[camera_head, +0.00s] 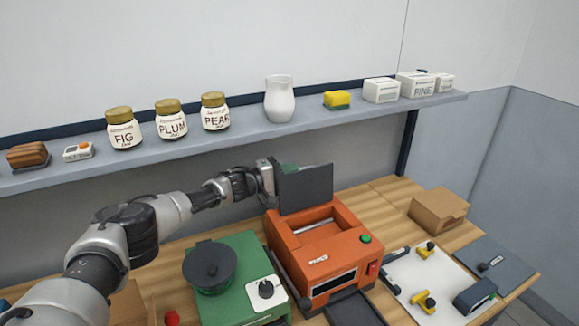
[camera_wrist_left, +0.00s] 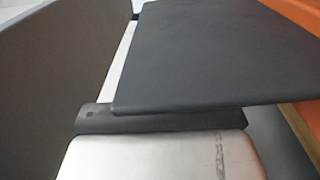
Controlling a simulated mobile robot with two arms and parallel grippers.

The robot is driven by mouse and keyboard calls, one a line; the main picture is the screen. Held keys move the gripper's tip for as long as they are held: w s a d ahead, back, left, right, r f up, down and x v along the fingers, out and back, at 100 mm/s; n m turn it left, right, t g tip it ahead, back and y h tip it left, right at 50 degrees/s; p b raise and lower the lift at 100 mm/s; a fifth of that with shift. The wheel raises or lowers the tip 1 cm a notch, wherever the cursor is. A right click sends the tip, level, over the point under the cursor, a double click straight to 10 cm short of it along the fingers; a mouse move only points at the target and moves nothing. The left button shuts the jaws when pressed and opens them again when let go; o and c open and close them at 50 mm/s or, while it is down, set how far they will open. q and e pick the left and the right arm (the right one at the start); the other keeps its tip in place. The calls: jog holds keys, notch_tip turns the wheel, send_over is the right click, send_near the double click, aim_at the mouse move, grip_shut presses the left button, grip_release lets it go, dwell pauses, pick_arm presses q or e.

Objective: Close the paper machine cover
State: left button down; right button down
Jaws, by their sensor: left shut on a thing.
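The paper machine (camera_head: 318,238) is an orange box on the wooden table, with a green button, a red switch and a dark front slot. Its dark grey cover (camera_head: 306,188) stands raised, close to upright, at the back edge, so the open top and a pale roller inside show. My left gripper (camera_head: 275,180) is at the cover's left edge and is shut on it. In the left wrist view the cover (camera_wrist_left: 225,52) fills the upper right, against the dark finger. The fingertips are partly hidden there. My right gripper is in neither view.
A green machine (camera_head: 238,255) with a dark round top stands left of the paper machine. A white board (camera_head: 430,280) with yellow parts lies to its right, and a cardboard box (camera_head: 438,208) behind that. A grey shelf (camera_head: 240,138) with jars runs above the table.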

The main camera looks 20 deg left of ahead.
aim_at(295, 174)
pick_arm(q)
jog(key=s+d+m+p, duration=0.1)
jog(key=s+d+r+m+p, duration=0.1)
jog(key=m+p, duration=0.1)
jog(key=shift+s, duration=0.1)
jog(key=shift+s+d+m+p, duration=0.8)
jog(key=shift+d+m+p, duration=0.15)
jog(key=shift+m, duration=0.35)
jog(key=c, duration=1.4)
grip_release()
jog(key=shift+o, duration=1)
jog(key=shift+w+a, duration=0.15)
